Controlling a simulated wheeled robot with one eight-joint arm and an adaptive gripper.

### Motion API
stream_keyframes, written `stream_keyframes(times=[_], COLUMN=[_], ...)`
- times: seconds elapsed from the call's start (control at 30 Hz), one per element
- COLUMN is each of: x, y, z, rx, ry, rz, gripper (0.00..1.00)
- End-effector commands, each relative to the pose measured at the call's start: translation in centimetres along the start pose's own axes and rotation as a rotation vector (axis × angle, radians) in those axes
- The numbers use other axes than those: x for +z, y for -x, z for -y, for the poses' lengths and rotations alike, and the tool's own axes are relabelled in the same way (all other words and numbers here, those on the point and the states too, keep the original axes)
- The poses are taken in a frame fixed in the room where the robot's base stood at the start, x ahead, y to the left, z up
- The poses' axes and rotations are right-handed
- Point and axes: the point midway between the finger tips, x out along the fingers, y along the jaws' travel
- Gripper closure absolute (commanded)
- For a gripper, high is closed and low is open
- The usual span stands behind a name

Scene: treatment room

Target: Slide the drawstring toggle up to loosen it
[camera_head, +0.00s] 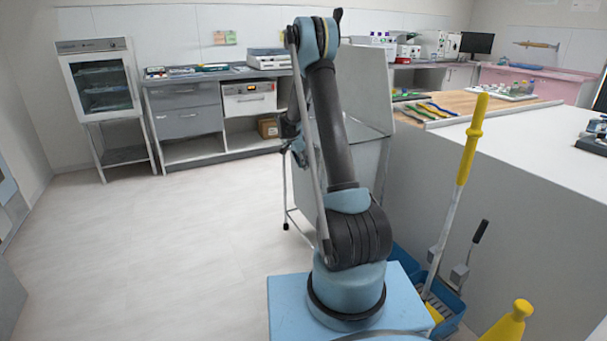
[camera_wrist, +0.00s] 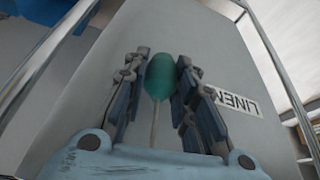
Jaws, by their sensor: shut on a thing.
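The drawstring toggle (camera_wrist: 160,76) is a green, rounded piece in the wrist view. A thin pale cord (camera_wrist: 154,122) runs from it down between the fingers. My gripper (camera_wrist: 161,72) is shut on the toggle, with one dark linked finger on each side of it. Behind it is a grey linen bag (camera_wrist: 110,62) with a white label (camera_wrist: 233,100) reading LINEN, upside down in this view. In the head view the grey bag (camera_head: 310,190) stands partly behind my arm. The toggle and my fingers are hidden there.
Metal frame rails (camera_wrist: 55,45) run beside the bag. In the head view, a white counter (camera_head: 530,150) is at right, with a yellow-handled mop (camera_head: 460,170) and blue bucket (camera_head: 450,308) before it. Open floor (camera_head: 180,240) lies at left.

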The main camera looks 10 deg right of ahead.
Motion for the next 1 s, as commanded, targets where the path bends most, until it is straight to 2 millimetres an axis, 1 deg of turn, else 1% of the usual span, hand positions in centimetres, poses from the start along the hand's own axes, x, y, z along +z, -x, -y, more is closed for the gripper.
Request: stream_keyframes(times=[0.03, 0.2, 0.5, 0.53, 0.6, 0.9, 1.0], x=[-0.14, -0.38, -0.43, -0.43, -0.41, -0.38, -0.37], y=[0.4, 0.94, 1.04, 1.04, 1.02, 0.94, 1.24], z=[0.16, 0.2, 0.27, 0.27, 0.23, 0.11, 0.09], rx=[-0.003, -0.003, -0.005, -0.005, -0.004, -0.002, -0.002], ry=[0.001, 0.001, 0.001, 0.001, 0.001, 0.001, 0.001], rz=[0.0, -0.001, -0.002, -0.003, -0.002, -0.001, -0.001], gripper=[1.0, 1.0, 1.0, 0.68, 0.54, 0.54, 0.54])
